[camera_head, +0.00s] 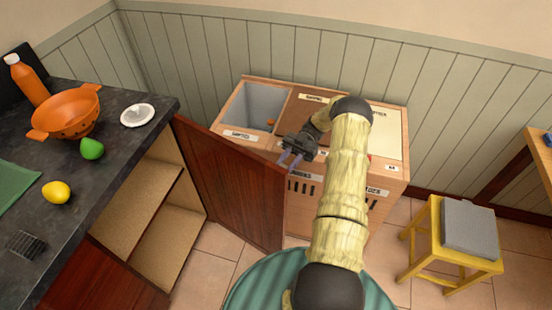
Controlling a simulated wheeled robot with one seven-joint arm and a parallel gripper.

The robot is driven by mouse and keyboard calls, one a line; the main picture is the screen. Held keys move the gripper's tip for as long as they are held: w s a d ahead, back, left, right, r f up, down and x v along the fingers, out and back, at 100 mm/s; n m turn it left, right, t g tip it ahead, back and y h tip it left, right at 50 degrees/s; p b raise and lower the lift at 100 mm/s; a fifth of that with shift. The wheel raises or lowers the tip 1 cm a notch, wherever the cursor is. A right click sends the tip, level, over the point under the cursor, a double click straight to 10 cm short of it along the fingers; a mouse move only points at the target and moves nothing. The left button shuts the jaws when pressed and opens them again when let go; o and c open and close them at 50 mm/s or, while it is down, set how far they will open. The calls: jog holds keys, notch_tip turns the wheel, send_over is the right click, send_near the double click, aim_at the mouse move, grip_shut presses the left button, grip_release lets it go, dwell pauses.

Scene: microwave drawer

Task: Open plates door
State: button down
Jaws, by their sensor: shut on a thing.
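A dark red-brown wooden cabinet door (238,190) stands wide open at the front of the counter, and bare shelves (150,220) show behind it. I read no label on this door, so I cannot tell from writing that it is the plates door. My gripper (290,161) is at the top free corner of the door, its fingers shut on the door's edge. The exact contact is small and partly hidden.
A dark counter (120,165) on the left holds an orange colander (68,112), a bottle, fruit and a white dish. A labelled wooden bin unit (390,190) stands behind my arm. A yellow stool (450,240) is at right. Tiled floor is clear between bins and stool.

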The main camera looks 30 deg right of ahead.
jog(key=shift+w+r, duration=0.1)
jog(key=shift+w, duration=0.1)
jog(key=c, duration=1.2)
grip_release()
jog(key=shift+a, duration=0.1)
jog(key=shift+o, duration=0.2)
notch_tip(320, 180, up, 10)
jog(key=p, duration=0.1)
jog(key=shift+s+d, duration=0.15)
jog(key=shift+d, duration=0.1)
